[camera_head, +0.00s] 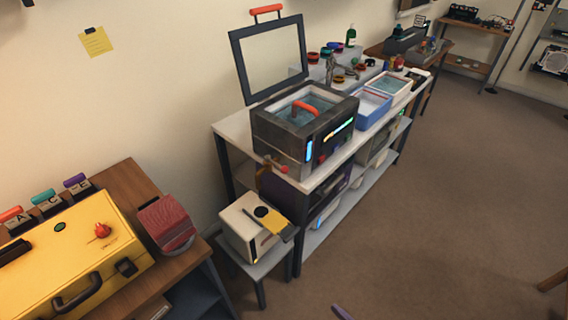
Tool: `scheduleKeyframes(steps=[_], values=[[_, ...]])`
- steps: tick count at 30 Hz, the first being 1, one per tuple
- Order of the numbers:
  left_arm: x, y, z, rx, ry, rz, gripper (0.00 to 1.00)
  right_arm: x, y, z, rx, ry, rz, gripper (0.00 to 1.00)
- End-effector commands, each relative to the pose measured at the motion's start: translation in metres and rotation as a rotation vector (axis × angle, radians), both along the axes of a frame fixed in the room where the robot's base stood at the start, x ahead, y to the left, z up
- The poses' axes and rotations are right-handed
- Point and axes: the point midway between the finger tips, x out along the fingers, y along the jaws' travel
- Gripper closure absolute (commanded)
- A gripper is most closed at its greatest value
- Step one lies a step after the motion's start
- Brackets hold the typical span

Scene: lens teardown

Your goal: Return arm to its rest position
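Neither of my grippers can be made out in the head view, and no arm link is clearly visible. A small purple piece (341,312) shows at the bottom edge, cut off by the frame. I cannot tell what it belongs to.
A yellow case (75,262) lies on a wooden table at the left, beside a dark red object (166,222). A white box (250,228) sits on a low stool. A dark open-lidded machine (300,125) and blue tub (372,105) stand on a long bench. The floor (440,210) at right is mostly clear.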

Motion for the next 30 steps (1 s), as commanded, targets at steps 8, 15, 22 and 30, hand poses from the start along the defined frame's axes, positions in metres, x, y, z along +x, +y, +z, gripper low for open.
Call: scheduleKeyframes(steps=[8, 15, 22, 30], values=[[0.000, -0.001, 0.043, -0.007, 0.000, 0.006, 0.57, -0.029, -0.022, 0.077, -0.244, 0.259, -0.242, 0.00], [0.000, -0.002, 0.049, -0.010, 0.000, 0.007, 0.57, -0.066, -0.070, 0.120, -0.418, 0.549, -0.394, 0.00], [0.000, -0.001, 0.048, -0.008, 0.001, 0.007, 0.57, -0.113, -0.096, 0.131, -0.541, 0.811, -0.414, 0.00], [-0.001, 0.000, 0.101, 0.000, 0.008, 0.003, 0.57, -0.137, -0.102, 0.176, -0.615, 0.933, -0.375, 0.00]])
